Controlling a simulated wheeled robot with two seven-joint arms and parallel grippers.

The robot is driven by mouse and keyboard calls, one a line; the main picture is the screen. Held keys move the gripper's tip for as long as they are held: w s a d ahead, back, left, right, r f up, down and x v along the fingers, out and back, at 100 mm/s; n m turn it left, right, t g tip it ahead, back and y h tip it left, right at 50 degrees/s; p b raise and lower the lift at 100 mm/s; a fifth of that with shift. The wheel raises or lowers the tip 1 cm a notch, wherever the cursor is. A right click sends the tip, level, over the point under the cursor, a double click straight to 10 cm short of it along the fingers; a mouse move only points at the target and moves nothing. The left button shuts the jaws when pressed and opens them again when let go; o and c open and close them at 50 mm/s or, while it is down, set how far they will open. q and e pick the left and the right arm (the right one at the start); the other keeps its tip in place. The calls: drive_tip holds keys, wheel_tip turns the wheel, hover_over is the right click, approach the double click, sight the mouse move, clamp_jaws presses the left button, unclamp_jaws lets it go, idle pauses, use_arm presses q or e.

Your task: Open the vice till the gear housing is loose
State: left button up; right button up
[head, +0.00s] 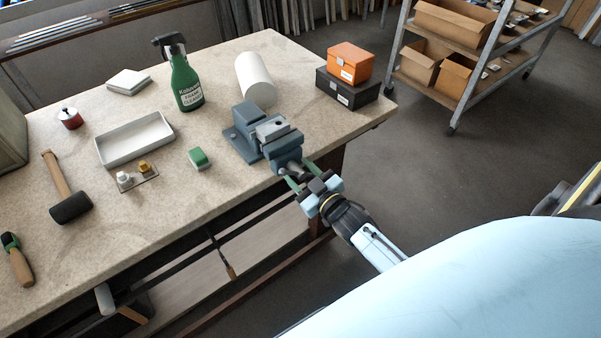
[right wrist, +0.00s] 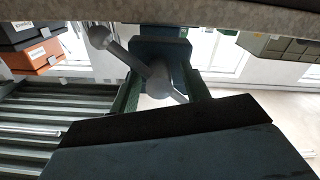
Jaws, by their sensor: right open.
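The blue-grey vice (head: 246,134) is mounted at the front edge of the table, and it also shows in the right wrist view (right wrist: 158,47). The light grey gear housing (head: 271,128) sits between its jaws. The vice's grey handle bar (right wrist: 137,62), with knobbed ends, slants across the right wrist view below the screw end. My right gripper (head: 298,174) is open in front of the vice, its green fingers on either side of the handle's middle. Whether they touch the bar cannot be told. My left gripper is not in view.
A green spray bottle (head: 186,83), a white cylinder (head: 255,79) and stacked orange (head: 348,62) and black boxes (head: 347,92) stand behind the vice. Floor before the vice is clear.

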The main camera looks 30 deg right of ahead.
clamp_jaws()
idle(0.9)
